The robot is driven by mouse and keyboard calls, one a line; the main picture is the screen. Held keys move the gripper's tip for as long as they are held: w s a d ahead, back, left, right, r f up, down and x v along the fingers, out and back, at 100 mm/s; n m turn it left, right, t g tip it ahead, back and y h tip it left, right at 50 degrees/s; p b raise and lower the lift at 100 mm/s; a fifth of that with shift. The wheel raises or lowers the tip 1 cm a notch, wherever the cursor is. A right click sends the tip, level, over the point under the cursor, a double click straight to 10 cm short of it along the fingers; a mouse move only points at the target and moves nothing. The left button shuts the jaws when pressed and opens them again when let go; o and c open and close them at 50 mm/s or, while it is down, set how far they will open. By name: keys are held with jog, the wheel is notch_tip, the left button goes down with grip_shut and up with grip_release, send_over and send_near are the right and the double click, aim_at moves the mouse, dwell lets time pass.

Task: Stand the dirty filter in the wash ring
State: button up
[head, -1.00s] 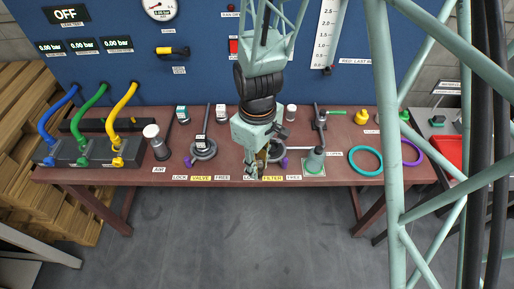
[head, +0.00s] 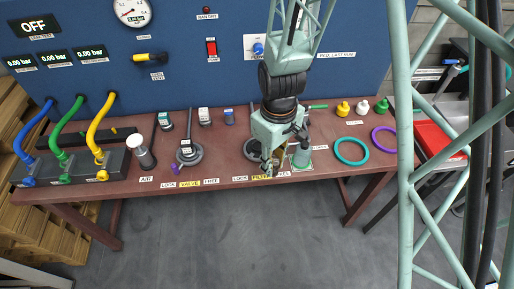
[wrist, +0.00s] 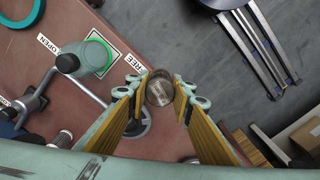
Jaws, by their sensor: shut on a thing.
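My gripper (head: 268,166) hangs over the front edge of the brown bench, just left of the pale green canister. In the wrist view its fingers (wrist: 160,98) are closed on a small round, brownish-grey thing (wrist: 159,88) with a pale end, which looks like the dirty filter. In the head view this thing is mostly hidden by the gripper. A teal ring (head: 352,163) lies flat on the bench to the right, and it also shows at the top left of the wrist view (wrist: 24,24). A purple ring (head: 396,145) lies farther right. I cannot tell which is the wash ring.
The canister (head: 301,157) stands on a green-edged pad, between the gripper and the teal ring. A grey filter housing (head: 251,149) is close left of the gripper. Several small bottles (head: 362,107) stand behind the rings. A red tray (head: 436,142) is at the far right.

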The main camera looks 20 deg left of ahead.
jog(key=w+d+f+m, duration=0.1)
jog(key=w+d+m, duration=0.3)
jog(key=w+d, duration=0.3)
jog(key=w+d+f+m, duration=0.1)
jog(key=w+d+m, duration=0.4)
jog(key=d, duration=1.2)
jog(key=w+d+f+m, duration=0.2)
jog(key=w+d+m, duration=0.2)
jog(key=w+d, duration=0.6)
jog(key=shift+w+d, duration=0.25)
jog(key=shift+d, duration=0.9)
jog(key=shift+a+f+b, duration=0.15)
jog(key=shift+f+b, duration=0.4)
jog(key=shift+f, duration=0.1)
